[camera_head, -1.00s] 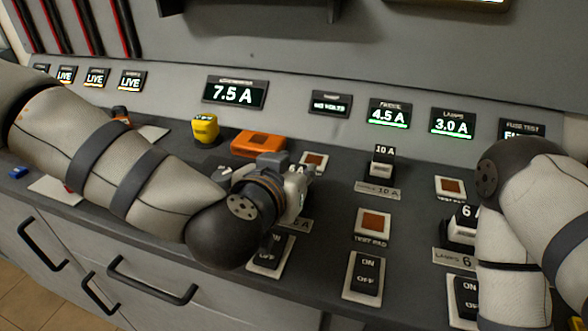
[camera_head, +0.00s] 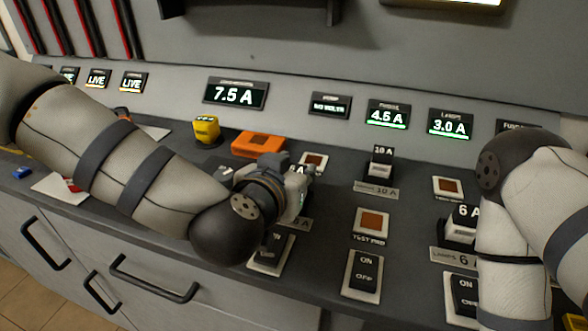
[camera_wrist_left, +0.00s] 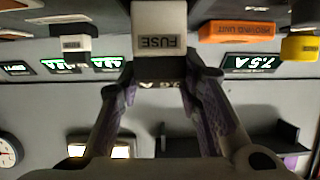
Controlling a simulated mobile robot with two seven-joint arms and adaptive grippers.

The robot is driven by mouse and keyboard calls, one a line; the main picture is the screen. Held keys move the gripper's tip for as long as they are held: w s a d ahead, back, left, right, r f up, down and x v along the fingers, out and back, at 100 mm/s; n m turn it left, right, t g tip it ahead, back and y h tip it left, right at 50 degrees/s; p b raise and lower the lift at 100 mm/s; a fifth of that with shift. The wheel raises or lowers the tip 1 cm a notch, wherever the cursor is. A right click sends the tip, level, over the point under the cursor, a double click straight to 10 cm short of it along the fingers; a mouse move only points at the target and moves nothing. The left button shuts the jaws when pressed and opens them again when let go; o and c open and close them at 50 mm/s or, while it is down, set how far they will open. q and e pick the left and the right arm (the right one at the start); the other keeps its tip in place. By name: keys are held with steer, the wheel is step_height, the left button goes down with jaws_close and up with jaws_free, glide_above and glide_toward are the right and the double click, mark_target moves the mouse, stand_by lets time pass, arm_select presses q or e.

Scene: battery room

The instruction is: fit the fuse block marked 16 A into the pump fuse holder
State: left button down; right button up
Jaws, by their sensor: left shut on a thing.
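My left gripper (camera_head: 298,186) is over the left column of the panel desk. In the left wrist view, which is upside down, it (camera_wrist_left: 161,72) is shut on a pale fuse block (camera_wrist_left: 159,18) lettered FUSE. A dark plate on the block ends in "A"; its number is partly covered by the fingers. In the head view only a bit of this plate (camera_head: 301,168) shows above the gripper. The pump fuse holder is hidden behind my gripper; a label (camera_head: 298,224) ending in "A" shows just below. I cannot tell whether the block is seated. My right gripper is out of view.
The pump display (camera_head: 330,105) appears to read NO VOLTS. A 10 A block (camera_head: 381,162) and a 6 A block (camera_head: 461,229) stand to the right. An orange proving unit (camera_head: 258,144) and yellow device (camera_head: 206,129) lie behind. ON/OFF switches (camera_head: 363,274) line the front.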

arm_select(q)
steer(key=shift+f, duration=0.7)
steer(key=c, duration=1.4)
jaws_free()
